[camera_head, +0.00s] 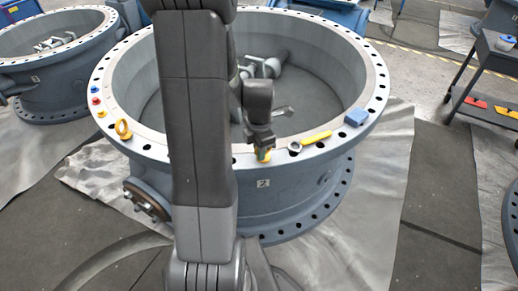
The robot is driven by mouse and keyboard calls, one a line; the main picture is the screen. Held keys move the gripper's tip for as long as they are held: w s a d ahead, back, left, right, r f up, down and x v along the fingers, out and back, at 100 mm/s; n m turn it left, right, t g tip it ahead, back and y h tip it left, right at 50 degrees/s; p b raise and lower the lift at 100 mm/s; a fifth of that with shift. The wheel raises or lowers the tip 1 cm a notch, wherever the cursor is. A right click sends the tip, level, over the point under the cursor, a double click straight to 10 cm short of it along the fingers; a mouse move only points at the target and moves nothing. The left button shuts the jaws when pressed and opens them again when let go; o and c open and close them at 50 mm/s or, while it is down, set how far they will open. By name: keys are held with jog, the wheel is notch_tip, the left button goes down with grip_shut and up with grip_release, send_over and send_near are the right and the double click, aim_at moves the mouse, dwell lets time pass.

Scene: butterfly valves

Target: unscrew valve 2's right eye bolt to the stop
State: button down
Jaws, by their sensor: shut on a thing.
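Valve 2 (150,143) is a large grey-blue ring body with a row of holes in its flange and a "2" label (263,183) on its front. My gripper (263,150) points down at the front of the flange, just above the label. It is shut on the right eye bolt (264,156), of which only a small yellow part shows below the jaws. How far the bolt sits in its hole is hidden. The left eye bolt (123,128), a yellow ring, stands upright on the flange's left side.
A yellow-handled tool (317,137) and a blue block (356,118) lie on the flange right of my gripper. Small blue, red and yellow pieces (96,101) sit on its left. Another valve (55,80) stands at left, a dark cart (497,55) at right.

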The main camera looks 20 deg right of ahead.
jog(key=n, duration=0.4)
jog(key=shift+s+n, duration=0.3)
jog(key=shift+s+d+n, duration=0.1)
jog(key=shift+d+n, duration=0.05)
jog(key=shift+n, duration=1)
jog(key=shift+s+d+n, duration=0.1)
jog(key=shift+n, duration=1.05)
jog(key=c, duration=1.5)
grip_release()
jog(key=shift+o, duration=0.2)
notch_tip(320, 180, up, 14)
jog(key=p, duration=0.2)
jog(key=shift+p, duration=0.4)
jog(key=shift+f, duration=0.1)
